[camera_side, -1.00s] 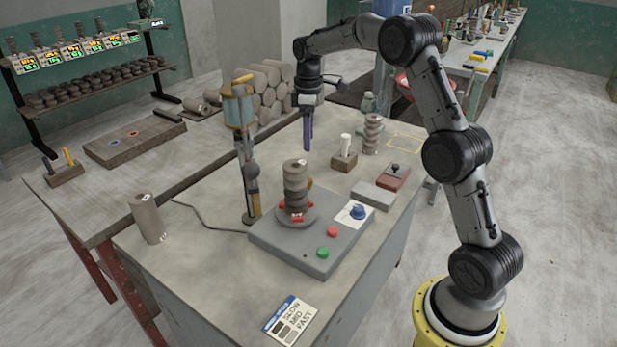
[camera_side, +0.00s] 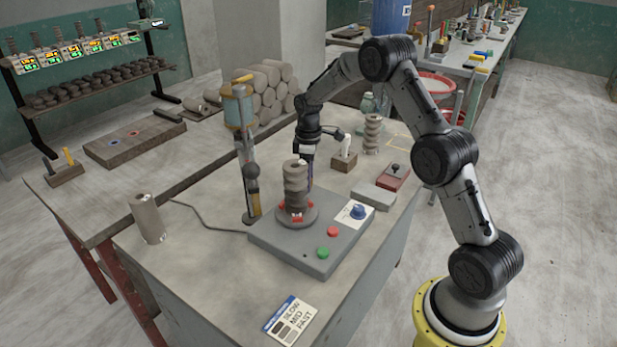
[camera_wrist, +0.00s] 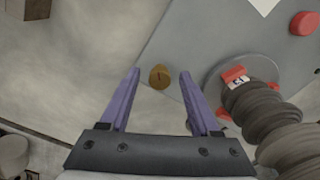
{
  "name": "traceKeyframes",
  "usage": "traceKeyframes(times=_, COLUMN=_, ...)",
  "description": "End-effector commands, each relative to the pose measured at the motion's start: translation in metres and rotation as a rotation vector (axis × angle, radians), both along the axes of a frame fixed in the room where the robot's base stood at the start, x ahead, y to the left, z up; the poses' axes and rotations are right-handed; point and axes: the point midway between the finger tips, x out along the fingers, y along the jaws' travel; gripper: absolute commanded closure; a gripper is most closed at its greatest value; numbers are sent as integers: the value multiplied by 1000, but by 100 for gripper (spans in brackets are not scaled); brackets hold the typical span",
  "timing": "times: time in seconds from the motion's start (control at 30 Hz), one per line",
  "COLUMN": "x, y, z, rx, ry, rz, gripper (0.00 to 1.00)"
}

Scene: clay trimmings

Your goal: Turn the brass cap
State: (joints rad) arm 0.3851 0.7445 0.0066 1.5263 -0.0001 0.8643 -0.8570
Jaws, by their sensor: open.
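The brass cap (camera_wrist: 159,76) is a small round brass knob with a dark mark on top, at the edge of the grey machine base (camera_wrist: 190,40) in the wrist view. My gripper (camera_wrist: 160,78) is open, with one purple finger on each side of the cap in that view. I cannot tell whether the fingers reach down to it. In the side view my gripper (camera_side: 309,178) is behind the ribbed clay column (camera_side: 296,186), which hides the cap and part of the fingers. The column stands on a round turntable (camera_side: 312,217) with red clamps.
The base carries a blue knob (camera_side: 357,212), a red button (camera_side: 334,231) and a green button (camera_side: 323,252). A second ribbed piece (camera_side: 372,134) and a wooden block (camera_side: 344,162) stand behind.

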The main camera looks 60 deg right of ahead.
Motion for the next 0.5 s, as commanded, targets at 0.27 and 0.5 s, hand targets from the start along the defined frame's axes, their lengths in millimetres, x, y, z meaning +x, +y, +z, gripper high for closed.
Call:
traceKeyframes(times=0.27, x=0, y=0, z=0, rx=0, ry=0, rz=0, gripper=48)
traceKeyframes(times=0.5, x=0, y=0, z=0, rx=0, ry=0, rz=0, gripper=91)
